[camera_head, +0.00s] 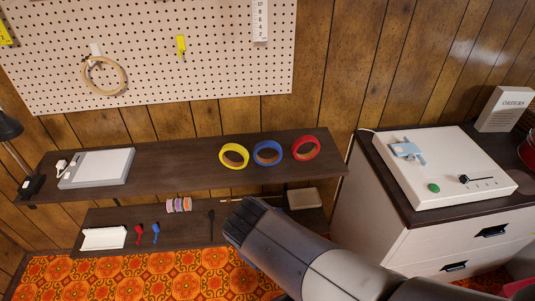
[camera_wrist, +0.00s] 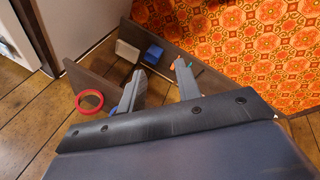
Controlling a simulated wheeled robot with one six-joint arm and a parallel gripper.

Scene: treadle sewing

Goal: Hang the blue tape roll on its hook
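My gripper (camera_head: 240,218) is in front of and below that shelf edge, apart from the rolls. In the wrist view my gripper (camera_wrist: 160,68) has its two fingers spread with nothing between them. The red roll (camera_wrist: 89,99) shows there left of the fingers. A sliver of blue beside the left finger may be the blue roll, mostly hidden. The pegboard (camera_head: 140,85) is on the wall; I cannot make out a blue-marked hook on it.
An embroidery hoop (camera_head: 105,88), a yellow item (camera_head: 181,45) and a ruler (camera_head: 260,20) are on the pegboard. A white-grey device (camera_head: 97,168) occupies the shelf's left end. The lower shelf (camera_head: 190,228) holds small items. A cabinet (camera_head: 375,230) stands right. The shelf's middle-left is clear.

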